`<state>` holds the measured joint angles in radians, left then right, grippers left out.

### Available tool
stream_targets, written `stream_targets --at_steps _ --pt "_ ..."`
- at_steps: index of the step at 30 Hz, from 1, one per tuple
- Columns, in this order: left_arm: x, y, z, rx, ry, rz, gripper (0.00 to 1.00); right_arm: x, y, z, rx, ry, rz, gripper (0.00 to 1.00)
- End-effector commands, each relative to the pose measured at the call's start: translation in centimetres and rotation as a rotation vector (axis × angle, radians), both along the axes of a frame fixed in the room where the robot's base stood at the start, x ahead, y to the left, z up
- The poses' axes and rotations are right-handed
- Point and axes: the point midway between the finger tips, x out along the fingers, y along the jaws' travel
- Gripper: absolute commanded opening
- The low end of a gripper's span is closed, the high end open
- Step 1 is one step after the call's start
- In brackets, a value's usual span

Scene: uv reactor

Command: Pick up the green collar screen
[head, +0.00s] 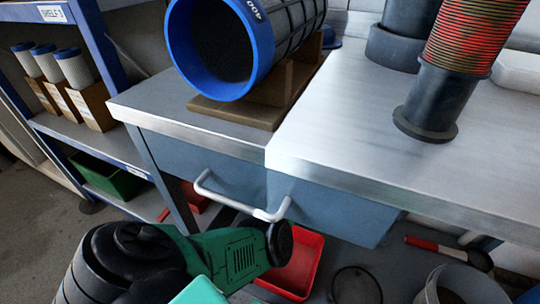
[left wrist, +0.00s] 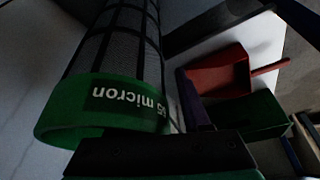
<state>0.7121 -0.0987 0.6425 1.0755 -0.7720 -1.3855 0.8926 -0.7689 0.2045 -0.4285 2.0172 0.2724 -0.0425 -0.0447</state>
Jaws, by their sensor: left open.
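The green collar screen (left wrist: 105,105) shows only in the left wrist view. It is a dark mesh cylinder with a bright green collar and a label ending in "micron", upside down in the picture. Its far end runs out of the top of the picture. My left gripper (left wrist: 160,155) is open. Its dark jaw part crosses the bottom of that view and covers part of the collar's lower edge; I cannot tell whether they touch. In the head view I do not see the green collar screen. My right gripper is not in view.
A blue collar screen (head: 210,50) marked 400 lies in a wooden cradle (head: 240,110) on the metal bench (head: 360,150). A drawer handle (head: 240,203) sticks out in front. A shelf unit (head: 140,205) stands left. A red tray (head: 303,268) lies below.

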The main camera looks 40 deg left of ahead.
Motion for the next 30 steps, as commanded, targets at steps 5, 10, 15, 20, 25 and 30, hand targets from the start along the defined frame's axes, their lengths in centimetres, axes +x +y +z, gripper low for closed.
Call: stream_targets --at_steps 5,10,15,20,25,30 --pt "0.04 0.12 0.01 0.001 -0.002 0.0 0.47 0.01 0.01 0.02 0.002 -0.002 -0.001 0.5" --pt "0.04 0.11 0.01 0.001 -0.002 -0.001 0.0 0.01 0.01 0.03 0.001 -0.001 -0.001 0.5" --pt "0.04 0.1 0.01 0.001 -0.002 -0.001 0.0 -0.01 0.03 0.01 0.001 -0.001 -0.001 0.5" --pt "0.03 0.1 0.0 0.001 -0.002 -0.001 0.0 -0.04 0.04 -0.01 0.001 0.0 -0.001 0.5" --pt "0.02 0.11 0.0 0.001 -0.001 -0.001 0.0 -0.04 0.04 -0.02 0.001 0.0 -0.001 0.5" --pt "0.02 0.11 -0.01 0.001 -0.001 -0.001 0.0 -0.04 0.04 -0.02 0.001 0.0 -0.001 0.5"
